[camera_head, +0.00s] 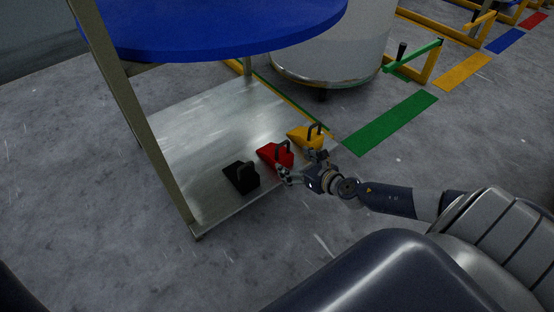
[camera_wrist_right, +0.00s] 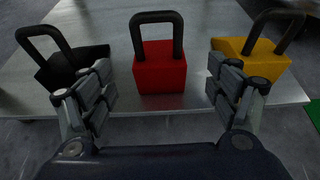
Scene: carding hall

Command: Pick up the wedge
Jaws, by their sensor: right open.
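Three wedges with dark loop handles sit in a row near the front edge of a low metal shelf. The black wedge (camera_head: 241,176) is at left, the red wedge (camera_head: 272,156) in the middle, the yellow wedge (camera_head: 304,138) at right. The right wrist view also shows the black (camera_wrist_right: 72,62), red (camera_wrist_right: 159,72) and yellow (camera_wrist_right: 251,62) wedges. My right gripper (camera_head: 299,168) is open at the shelf's front edge. In the right wrist view its fingers (camera_wrist_right: 161,95) are spread, with the red wedge ahead between them; contact is not visible. My left gripper is not in view.
The metal shelf (camera_head: 193,128) has bare room behind the wedges. A blue round top (camera_head: 215,28) overhangs it, with an olive post (camera_head: 150,140) at left. A grey drum (camera_head: 335,55) stands behind. A green floor strip (camera_head: 390,123) lies at right.

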